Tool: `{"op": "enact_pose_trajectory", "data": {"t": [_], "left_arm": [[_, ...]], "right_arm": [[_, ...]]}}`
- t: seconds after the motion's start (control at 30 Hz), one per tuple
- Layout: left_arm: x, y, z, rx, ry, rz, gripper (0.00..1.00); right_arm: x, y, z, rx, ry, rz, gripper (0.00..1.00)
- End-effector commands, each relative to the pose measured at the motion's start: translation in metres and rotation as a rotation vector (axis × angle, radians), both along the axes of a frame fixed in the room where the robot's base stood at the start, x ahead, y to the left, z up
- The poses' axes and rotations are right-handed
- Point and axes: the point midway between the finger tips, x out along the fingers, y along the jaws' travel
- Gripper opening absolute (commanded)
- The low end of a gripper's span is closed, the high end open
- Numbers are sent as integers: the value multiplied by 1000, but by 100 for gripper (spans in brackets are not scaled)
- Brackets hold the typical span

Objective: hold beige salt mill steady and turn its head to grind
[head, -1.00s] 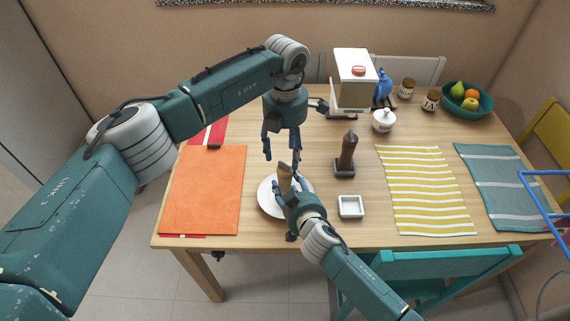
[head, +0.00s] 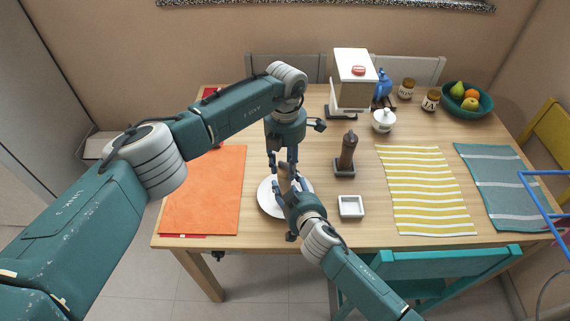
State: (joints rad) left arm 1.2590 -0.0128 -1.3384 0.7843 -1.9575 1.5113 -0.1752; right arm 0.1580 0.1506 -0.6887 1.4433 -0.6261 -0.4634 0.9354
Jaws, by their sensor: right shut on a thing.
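The beige salt mill (head: 284,178) stands over the white plate (head: 266,204) near the table's front edge. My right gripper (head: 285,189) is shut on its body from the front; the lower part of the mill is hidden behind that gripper. My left gripper (head: 283,166) points down from above, with its fingertips at the mill's head. Its fingers look apart on either side of the head, but I cannot tell whether they touch it.
A dark brown mill (head: 347,150) stands on a dark tray right of the grippers. A small white square dish (head: 351,206) is near the front. An orange mat (head: 205,190) lies left, a yellow striped cloth (head: 425,190) right. A coffee machine (head: 352,85) stands behind.

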Motion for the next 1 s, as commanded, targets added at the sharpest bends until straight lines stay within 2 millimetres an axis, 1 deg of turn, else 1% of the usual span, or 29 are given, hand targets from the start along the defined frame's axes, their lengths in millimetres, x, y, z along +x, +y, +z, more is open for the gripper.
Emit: {"op": "enact_pose_trajectory", "data": {"t": [0.17,0.37,1.0], "left_arm": [[0,0,1,0,-1,-11,9],[1,0,1,0,-1,-82,9],[1,0,1,0,0,-537,9]], "right_arm": [[-1,0,-1,-1,2,0,13],[-1,0,-1,-1,2,0,13],[-1,0,-1,-1,2,0,13]]}}
